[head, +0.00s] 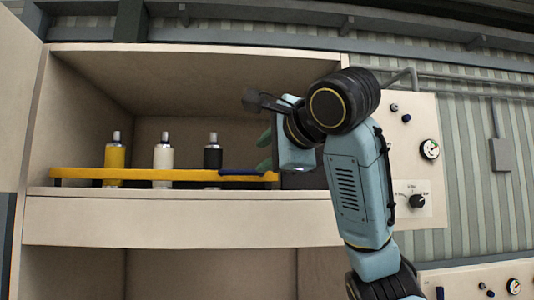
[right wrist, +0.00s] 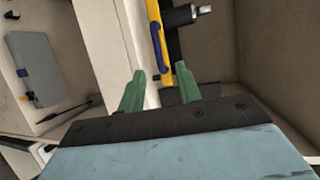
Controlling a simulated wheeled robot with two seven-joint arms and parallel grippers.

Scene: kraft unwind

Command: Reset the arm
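My right arm reaches up from the lower right in the head view, bent in front of the open cabinet. Its gripper (head: 266,152) has green fingers near the right end of a yellow bar (head: 190,175). In the right wrist view my right gripper (right wrist: 158,88) has its fingers spread apart, with nothing seen held between them. The yellow bar (right wrist: 155,25) lies beyond the fingertips; contact cannot be told. A dark blue piece (head: 240,172) sits on the bar's right part. My left gripper is in neither view.
Yellow (head: 115,157), white (head: 163,157) and black (head: 213,157) silver-topped bottles stand behind the bar on the cabinet shelf (head: 90,190). A panel with a knob (head: 417,201) and gauge (head: 429,149) is right of my arm. The shelf's upper space is clear.

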